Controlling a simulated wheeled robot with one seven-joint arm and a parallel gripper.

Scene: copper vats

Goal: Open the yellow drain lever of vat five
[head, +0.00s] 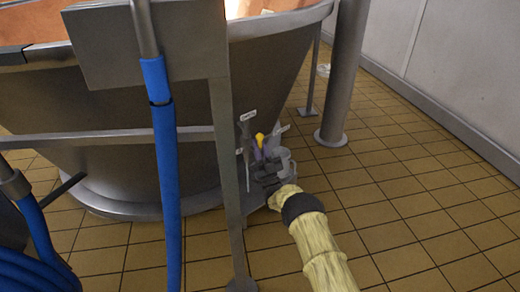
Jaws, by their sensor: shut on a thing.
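The yellow drain lever (260,139) shows as a small yellow tip low on the right side of the large grey metal vat (170,165). My gripper (262,157) is at the lever, shut on it. The gripper's grey body hides most of the lever and the drain fitting behind it. Small white tags (247,116) stand beside the lever. The vat's number cannot be read from here.
A blue hose (166,180) and a grey upright post (230,185) stand in front of the vat, left of my gripper. A thick grey column (343,75) stands behind right. More blue hose (40,240) lies at left. Tiled floor (420,190) is clear at right.

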